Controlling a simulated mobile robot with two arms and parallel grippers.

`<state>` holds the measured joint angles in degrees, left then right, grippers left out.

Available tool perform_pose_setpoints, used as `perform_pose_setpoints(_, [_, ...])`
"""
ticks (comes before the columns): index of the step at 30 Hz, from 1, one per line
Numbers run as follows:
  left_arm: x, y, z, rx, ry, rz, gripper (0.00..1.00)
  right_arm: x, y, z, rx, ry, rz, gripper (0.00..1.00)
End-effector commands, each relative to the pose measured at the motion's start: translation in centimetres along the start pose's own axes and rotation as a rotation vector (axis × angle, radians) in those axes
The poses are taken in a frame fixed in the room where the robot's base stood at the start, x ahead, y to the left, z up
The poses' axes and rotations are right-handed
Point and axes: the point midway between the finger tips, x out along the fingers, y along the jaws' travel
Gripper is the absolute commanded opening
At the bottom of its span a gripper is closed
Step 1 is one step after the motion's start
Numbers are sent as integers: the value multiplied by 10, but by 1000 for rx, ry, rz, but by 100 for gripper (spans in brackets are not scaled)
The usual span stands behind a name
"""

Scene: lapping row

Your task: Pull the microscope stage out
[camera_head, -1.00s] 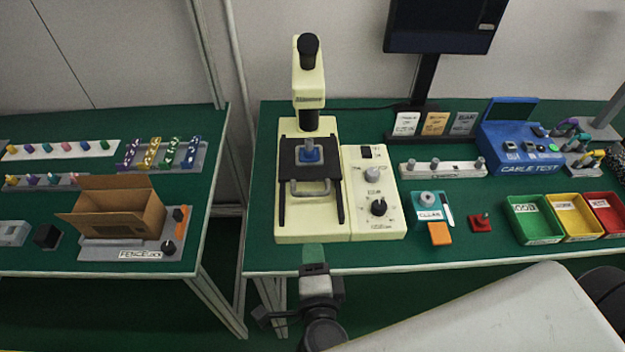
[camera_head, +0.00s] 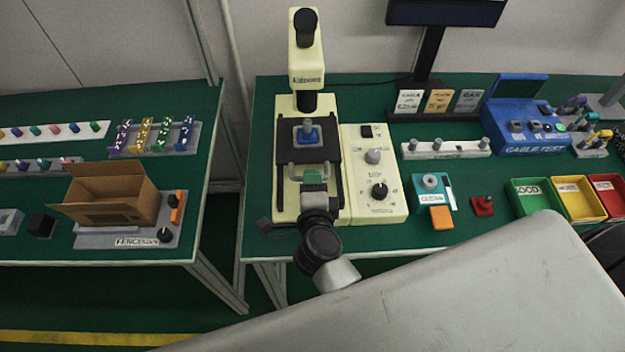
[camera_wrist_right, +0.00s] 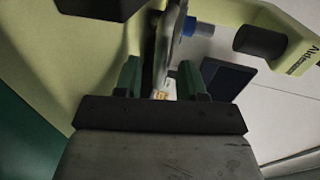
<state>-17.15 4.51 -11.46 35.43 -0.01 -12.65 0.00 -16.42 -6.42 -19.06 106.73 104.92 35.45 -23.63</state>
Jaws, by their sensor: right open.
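The cream microscope (camera_head: 306,62) stands on the green bench, with a black sliding stage (camera_head: 327,150) under its lens. A blue part with a grey top (camera_head: 307,133) sits on the stage. My right gripper (camera_head: 314,175) has green fingertips and is at the stage's front edge, covering much of the grey pull handle (camera_head: 291,169). In the wrist view the right gripper (camera_wrist_right: 160,78) is open, with a grey bar, apparently the handle (camera_wrist_right: 176,42), between or just beyond its fingers. Contact cannot be told. My left gripper is not in view.
The microscope's control box (camera_head: 372,192) with knobs adjoins the stage on the right. Right of it are a teal holder (camera_head: 428,197), an orange block (camera_head: 441,218) and coloured bins (camera_head: 536,211). A second bench with a cardboard box (camera_head: 112,199) is at left, across a gap.

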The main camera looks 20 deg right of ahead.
Motion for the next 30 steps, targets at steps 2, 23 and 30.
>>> perform_pose_setpoints(2, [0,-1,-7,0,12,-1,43,5,0,0,0,0,0,40])
perform_pose_setpoints(23, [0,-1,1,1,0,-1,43,6,0,0,0,1,1,0])
perform_pose_setpoints(30, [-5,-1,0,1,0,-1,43,-8,4,0,-2,0,6,0])
